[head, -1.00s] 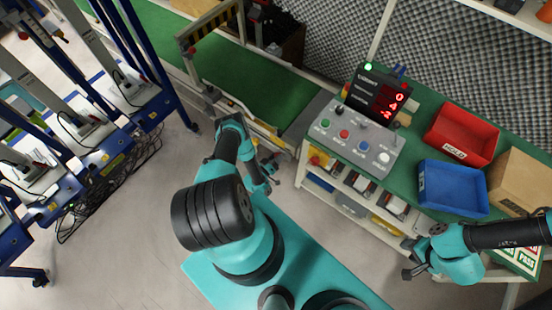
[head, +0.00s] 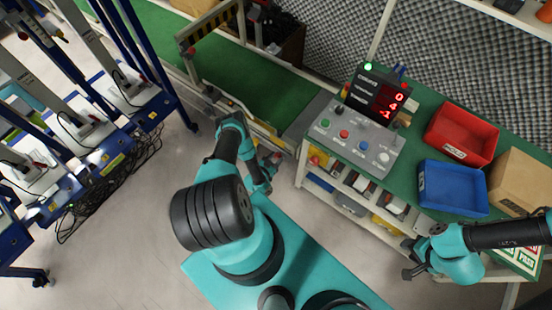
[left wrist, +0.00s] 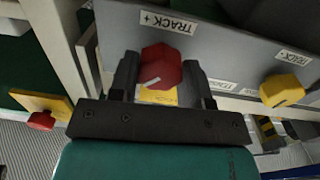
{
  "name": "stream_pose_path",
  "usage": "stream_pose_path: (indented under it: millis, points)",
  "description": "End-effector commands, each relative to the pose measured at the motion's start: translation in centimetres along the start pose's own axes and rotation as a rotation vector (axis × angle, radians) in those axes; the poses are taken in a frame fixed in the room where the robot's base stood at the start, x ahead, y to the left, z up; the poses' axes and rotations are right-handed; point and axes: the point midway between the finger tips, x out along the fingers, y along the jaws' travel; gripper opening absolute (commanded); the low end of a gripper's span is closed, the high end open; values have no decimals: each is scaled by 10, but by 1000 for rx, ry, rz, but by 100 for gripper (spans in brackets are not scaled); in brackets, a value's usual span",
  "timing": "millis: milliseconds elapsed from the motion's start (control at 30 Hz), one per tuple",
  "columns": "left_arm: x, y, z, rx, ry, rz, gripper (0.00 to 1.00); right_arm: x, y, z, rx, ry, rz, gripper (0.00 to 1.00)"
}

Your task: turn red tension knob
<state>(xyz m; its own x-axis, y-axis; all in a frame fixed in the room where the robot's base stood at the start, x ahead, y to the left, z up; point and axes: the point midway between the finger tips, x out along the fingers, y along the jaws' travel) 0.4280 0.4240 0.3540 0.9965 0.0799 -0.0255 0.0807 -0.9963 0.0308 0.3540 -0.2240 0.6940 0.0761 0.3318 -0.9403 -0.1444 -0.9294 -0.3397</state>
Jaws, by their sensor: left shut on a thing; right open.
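The red knob (left wrist: 162,66) with a white pointer line sits on a grey panel (left wrist: 225,45) in the left wrist view. An upside-down label near it reads "TRACK +". My left gripper (left wrist: 157,80) has a finger on either side of the knob and is shut on it. In the head view my left gripper (head: 272,162) is low beside the conveyor's end, and the knob is too small to make out clearly. My right gripper (head: 408,260) is open and empty in front of the bench at the right.
A yellow knob (left wrist: 283,90) and a red button on a yellow plate (left wrist: 42,120) flank the red knob. A display (head: 382,98) with red digits stands behind a button box (head: 355,138). Red (head: 462,133) and blue (head: 453,188) bins sit on the green bench.

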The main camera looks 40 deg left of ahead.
Motion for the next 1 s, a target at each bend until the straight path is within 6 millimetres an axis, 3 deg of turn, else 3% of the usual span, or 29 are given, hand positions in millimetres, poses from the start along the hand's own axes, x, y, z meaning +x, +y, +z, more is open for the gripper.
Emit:
stream_pose_path:
  millis: [500,533,600,800,1000]
  points:
    - [0,0,0,32,-1,0,20,0,0,0,0,0,0,43]
    - [0,0,0,32,-1,0,46,0,0,0,0,0,0,43]
    - [0,0,0,31,-1,0,53,0,0,0,0,0,0,43]
    - [0,0,0,31,-1,-1,70,0,0,0,0,0,0,43]
    - [0,0,0,31,-1,-1,70,0,0,0,0,0,0,43]
